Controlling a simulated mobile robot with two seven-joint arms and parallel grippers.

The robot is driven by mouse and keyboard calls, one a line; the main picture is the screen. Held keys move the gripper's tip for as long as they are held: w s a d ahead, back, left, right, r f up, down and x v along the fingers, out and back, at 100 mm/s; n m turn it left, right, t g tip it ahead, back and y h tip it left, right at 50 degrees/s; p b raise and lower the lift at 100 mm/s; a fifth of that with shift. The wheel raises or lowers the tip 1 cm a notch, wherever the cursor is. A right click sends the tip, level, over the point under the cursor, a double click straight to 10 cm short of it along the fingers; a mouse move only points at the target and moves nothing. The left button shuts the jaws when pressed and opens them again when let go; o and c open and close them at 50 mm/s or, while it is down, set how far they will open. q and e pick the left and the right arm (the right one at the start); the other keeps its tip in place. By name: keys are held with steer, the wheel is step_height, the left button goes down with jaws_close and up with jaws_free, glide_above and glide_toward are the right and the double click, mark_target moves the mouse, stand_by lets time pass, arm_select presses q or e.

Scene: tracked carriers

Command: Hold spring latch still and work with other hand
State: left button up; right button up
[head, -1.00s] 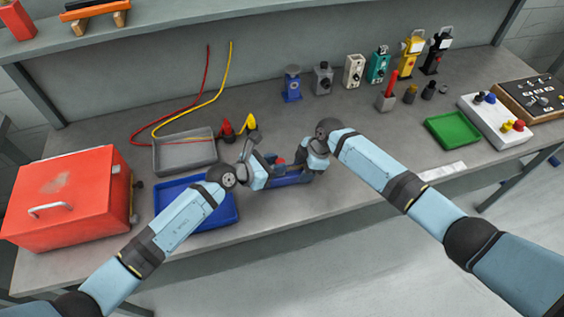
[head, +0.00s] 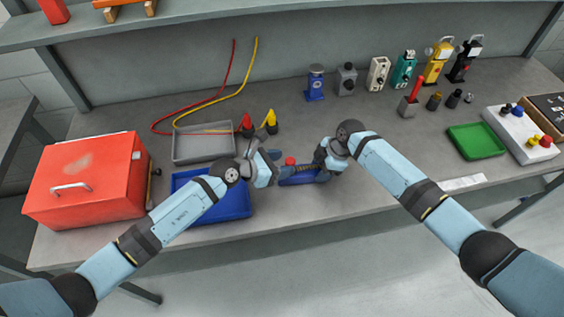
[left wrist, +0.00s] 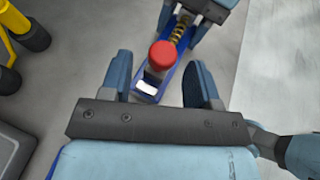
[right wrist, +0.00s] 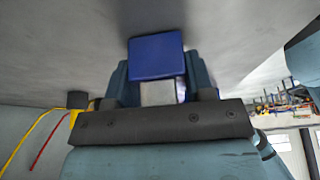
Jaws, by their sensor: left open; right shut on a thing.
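The spring latch (head: 299,179) has a blue base, a coil spring and a red knob. It is at the table's front middle, partly hidden by my grippers. In the left wrist view its red knob (left wrist: 162,55) and spring (left wrist: 181,30) show clearly. My right gripper (head: 322,160) is shut on the latch's right end. The right wrist view shows a blue block (right wrist: 155,55) and a grey metal part (right wrist: 158,93) between its fingers. My left gripper (left wrist: 160,72) is open, its fingers on either side of the latch's near end, with a gap at each side.
A blue tray (head: 236,210) lies left of the latch, under my left arm. A grey tray (head: 200,148) and a red toolbox (head: 90,180) are further left. Red and yellow plugs (head: 271,122) stand behind. A green tray (head: 476,141) is at right.

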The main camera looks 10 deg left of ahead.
arm_select(q)
steer(key=v, duration=1.1)
steer(key=shift+a, duration=0.2)
arm_select(e)
steer(key=shift+s, duration=0.1)
arm_select(q)
steer(key=shift+s, duration=0.15)
arm_select(e)
steer(key=o, duration=1.3)
arm_select(q)
steer(key=shift+f, duration=0.1)
